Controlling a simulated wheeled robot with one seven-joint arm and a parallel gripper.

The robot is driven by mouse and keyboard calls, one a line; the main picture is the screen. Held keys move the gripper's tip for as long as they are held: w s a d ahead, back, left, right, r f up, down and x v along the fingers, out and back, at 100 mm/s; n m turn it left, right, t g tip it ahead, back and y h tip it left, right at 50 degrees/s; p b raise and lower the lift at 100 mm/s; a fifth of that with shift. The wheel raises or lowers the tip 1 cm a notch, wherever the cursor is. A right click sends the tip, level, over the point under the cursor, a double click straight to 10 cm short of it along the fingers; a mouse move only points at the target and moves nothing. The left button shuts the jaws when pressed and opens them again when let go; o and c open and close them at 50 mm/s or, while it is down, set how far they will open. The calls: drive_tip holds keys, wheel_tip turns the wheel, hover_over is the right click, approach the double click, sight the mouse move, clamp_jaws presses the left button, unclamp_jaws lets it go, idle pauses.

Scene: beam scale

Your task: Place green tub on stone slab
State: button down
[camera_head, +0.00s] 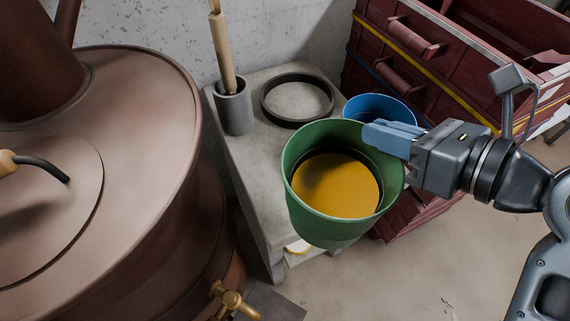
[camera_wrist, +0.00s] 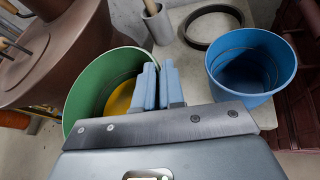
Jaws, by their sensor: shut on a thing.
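The green tub (camera_head: 332,229) holds a yellow-orange content (camera_head: 338,183) and hangs in front of the stone slab's near edge. My gripper (camera_head: 388,138) is shut on the tub's right rim. In the wrist view the green tub (camera_wrist: 88,86) shows left of the blue fingers (camera_wrist: 158,86), which pinch its rim. The stone slab (camera_head: 238,158) is a pale grey bench top behind and left of the tub. In the wrist view the slab (camera_wrist: 178,55) lies beyond the fingers. The tub hides part of the slab.
On the slab stand a grey cup (camera_head: 234,108) with a wooden handle, a dark ring (camera_head: 268,112) and a blue tub (camera_head: 378,104). A large copper still (camera_head: 130,170) is close on the left. Dark red drawers (camera_head: 400,62) stand at the back right. Slab surface is bare near the cup.

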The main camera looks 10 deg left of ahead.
drive_tip(key=w+a+f, duration=0.7)
drive_tip(key=w+f, duration=0.1)
drive_tip(key=f, duration=0.3)
drive_tip(key=shift+w+a+b, duration=0.3)
drive_tip(key=shift+b, duration=0.05)
drive_tip(key=c, duration=1.2)
unclamp_jaws()
drive_tip(key=shift+c, duration=0.2)
drive_tip(key=shift+r, duration=0.1)
drive_tip(key=v, duration=1.2)
